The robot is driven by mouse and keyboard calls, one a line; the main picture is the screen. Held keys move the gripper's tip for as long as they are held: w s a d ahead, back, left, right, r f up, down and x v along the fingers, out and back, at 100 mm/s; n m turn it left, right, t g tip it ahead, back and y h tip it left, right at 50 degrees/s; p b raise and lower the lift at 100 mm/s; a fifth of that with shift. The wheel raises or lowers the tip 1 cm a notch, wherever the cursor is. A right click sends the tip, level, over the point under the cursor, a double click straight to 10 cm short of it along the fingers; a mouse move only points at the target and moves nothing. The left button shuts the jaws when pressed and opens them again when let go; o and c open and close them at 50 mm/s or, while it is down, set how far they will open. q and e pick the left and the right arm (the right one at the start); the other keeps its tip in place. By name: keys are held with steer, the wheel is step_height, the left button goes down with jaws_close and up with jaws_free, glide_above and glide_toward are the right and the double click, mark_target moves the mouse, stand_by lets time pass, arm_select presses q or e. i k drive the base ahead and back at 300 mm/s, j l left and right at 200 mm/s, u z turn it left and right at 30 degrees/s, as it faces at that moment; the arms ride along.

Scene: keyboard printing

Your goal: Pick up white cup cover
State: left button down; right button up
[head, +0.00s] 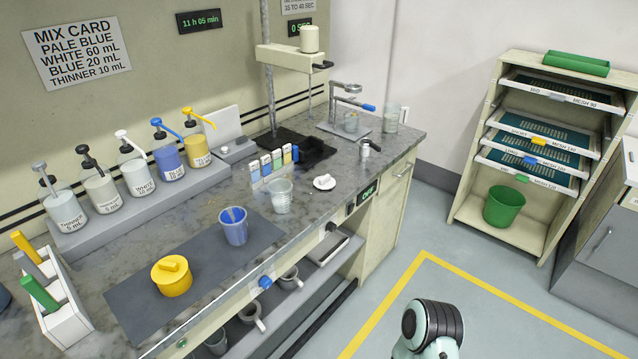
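A small white cup cover (324,182), a round disc with a raised knob, lies flat on the grey stone counter near its front edge. A clear whitish cup (281,196) stands just left of it, open on top. A blue cup (234,227) stands on the dark mat, with something inside it. A yellow cup with a yellow cover (172,276) stands on the same mat. Neither gripper shows. Only a mint and black part of my own arm shows at the bottom right, well away from the counter.
Pump bottles (137,172) stand in a row at the back left. Small colour cards (276,163) stand behind the clear cup. The counter around the white cover is clear.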

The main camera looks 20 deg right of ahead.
mark_target(323, 182)
steer(key=i+l+u, duration=0.1)
steer(key=l+u, duration=0.15)
steer(key=u, duration=0.25)
steer(key=l+u, duration=0.3)
steer(key=u, duration=0.15)
steer(key=l+u, duration=0.45)
steer(key=l, duration=0.65)
steer(key=k+l, duration=0.1)
steer(key=l, duration=0.25)
steer(key=l+u, duration=0.1)
steer(key=l, duration=0.3)
steer(key=k+l, duration=0.15)
steer(key=l, duration=0.2)
